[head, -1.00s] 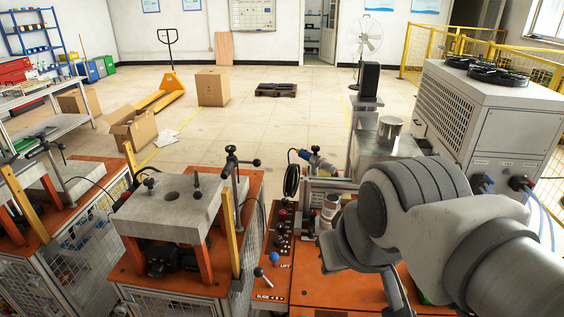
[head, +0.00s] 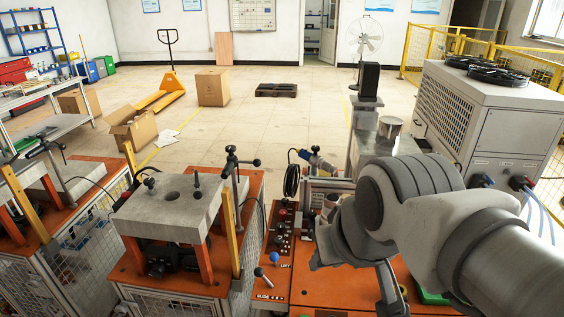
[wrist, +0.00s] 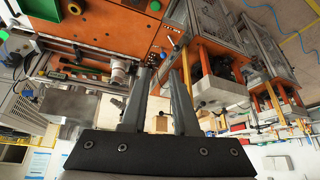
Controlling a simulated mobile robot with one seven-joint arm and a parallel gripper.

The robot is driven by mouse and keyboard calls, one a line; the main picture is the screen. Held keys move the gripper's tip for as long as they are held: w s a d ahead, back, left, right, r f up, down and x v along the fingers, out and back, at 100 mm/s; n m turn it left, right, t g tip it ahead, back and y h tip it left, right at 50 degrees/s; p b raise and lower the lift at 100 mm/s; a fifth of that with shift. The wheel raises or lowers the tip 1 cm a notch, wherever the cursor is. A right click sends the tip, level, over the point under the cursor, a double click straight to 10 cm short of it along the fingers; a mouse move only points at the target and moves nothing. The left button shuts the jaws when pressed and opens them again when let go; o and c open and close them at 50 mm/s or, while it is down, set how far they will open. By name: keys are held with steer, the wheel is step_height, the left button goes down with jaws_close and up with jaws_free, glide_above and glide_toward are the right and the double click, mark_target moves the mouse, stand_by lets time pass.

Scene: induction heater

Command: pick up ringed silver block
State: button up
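The ringed silver block, a small silver cylinder with ring-like bands, appears to be the one (head: 331,204) on the orange machine in the head view, partly covered by my arm. In the wrist view, which is upside down, a similar silver cylinder (wrist: 122,72) shows just left of my fingertips. My gripper (wrist: 163,78) has two dark fingers with a clear gap between them and nothing held. It is apart from the block. In the head view my arm hides most of the gripper.
A lever panel (head: 275,262) lies left of the block on the orange bench (head: 325,290). A metal tank (head: 372,150) and a grey chiller (head: 485,120) stand behind and right. A press table with a grey slab (head: 170,205) stands left.

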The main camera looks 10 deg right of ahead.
steer(key=o, duration=0.9)
steer(key=w+a+f+m+t+y, duration=0.1)
steer(key=w+a+f, duration=0.1)
steer(key=w, duration=0.9)
steer(key=shift+a+m+y, duration=0.3)
steer(key=shift+a+y, duration=0.1)
steer(key=shift+a, duration=0.35)
steer(key=m+t+h+b, duration=0.1)
steer(key=m+t+h, duration=0.4)
steer(key=h, duration=0.6)
glide_toward(330, 202)
steer(key=shift+m+g, duration=0.7)
steer(key=x, duration=0.5)
steer(key=shift+w+r+p, duration=0.3)
steer(key=shift+w, duration=0.05)
steer(key=shift+p+x, duration=0.75)
steer(key=shift+x, duration=2)
